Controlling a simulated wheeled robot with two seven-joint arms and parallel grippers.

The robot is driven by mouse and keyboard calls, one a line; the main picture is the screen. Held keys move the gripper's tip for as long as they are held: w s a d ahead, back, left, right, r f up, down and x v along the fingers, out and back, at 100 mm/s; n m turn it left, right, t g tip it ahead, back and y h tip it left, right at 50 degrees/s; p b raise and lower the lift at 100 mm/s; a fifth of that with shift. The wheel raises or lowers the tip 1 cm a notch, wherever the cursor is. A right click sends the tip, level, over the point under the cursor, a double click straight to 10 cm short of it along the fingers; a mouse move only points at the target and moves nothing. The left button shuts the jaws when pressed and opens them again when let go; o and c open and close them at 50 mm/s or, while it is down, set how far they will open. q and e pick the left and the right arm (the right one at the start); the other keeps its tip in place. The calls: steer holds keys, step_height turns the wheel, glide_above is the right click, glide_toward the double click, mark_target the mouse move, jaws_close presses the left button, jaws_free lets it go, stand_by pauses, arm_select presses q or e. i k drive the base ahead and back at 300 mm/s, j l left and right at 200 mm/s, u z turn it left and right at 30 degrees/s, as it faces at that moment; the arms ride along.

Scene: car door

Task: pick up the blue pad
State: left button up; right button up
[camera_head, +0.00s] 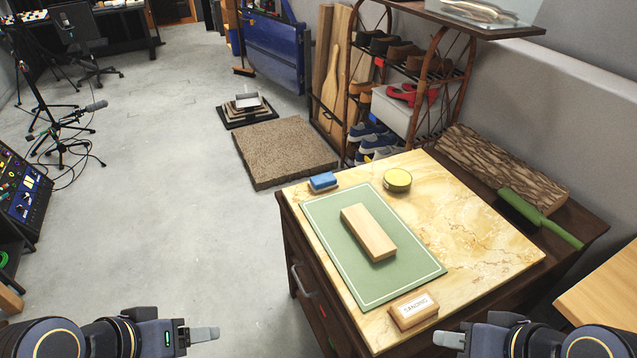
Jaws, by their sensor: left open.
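The blue pad (323,181) is a small block with a blue top. It lies on the far left corner of the marble-patterned tabletop (470,225), just beyond the green mat (352,280). My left gripper (212,334) is at the lower left, over the floor and well short of the table, open and empty. My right gripper (440,340) is at the bottom edge, near the table's front, pointing left. Only one finger of it shows clearly, so its opening is hidden. Neither gripper is close to the blue pad.
A wooden block (369,232) lies on the mat. A block labelled SANDING (414,309) is at the mat's near edge, and a yellow round tin (397,180) stands right of the pad. A green-handled brush (540,215) lies at the right.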

mark_target(325, 182)
steer(key=j, duration=0.5)
steer(key=i+j+u, duration=0.1)
steer(key=j, duration=0.4)
steer(key=i+j, duration=0.1)
steer(key=j, duration=0.4)
steer(key=i+j+u, duration=0.1)
steer(key=i, duration=0.35)
steer(key=i+j, duration=0.1)
steer(key=i, duration=0.35)
steer(key=i+l, duration=0.15)
steer(key=l, duration=0.15)
steer(key=i+l+u, duration=0.1)
steer(key=i+l, duration=0.1)
steer(key=l, duration=0.05)
